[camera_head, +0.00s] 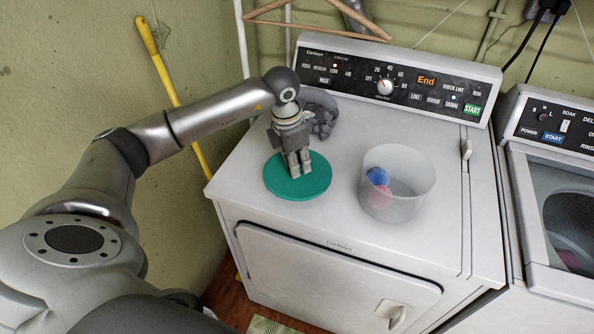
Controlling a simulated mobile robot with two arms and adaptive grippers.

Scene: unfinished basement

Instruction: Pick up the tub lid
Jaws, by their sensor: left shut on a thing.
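The tub lid (284,188) is a flat teal-green disc at the left of the white dryer's top. My left gripper (300,168) points down over the lid and is shut on it. The fingers hide part of the lid's far side. I cannot tell whether the lid is raised off the dryer top. A translucent tub (407,201) stands open to the right of the lid, with a blue ball (378,176) and a pink ball (379,195) inside. My right gripper is not in view.
The dryer (335,224) has a control panel along its back. A dark grey crumpled cloth (322,113) lies behind my left gripper. A washer (546,207) stands to the right. A yellow pole (171,82) leans on the wall at the left. The dryer top's front right is clear.

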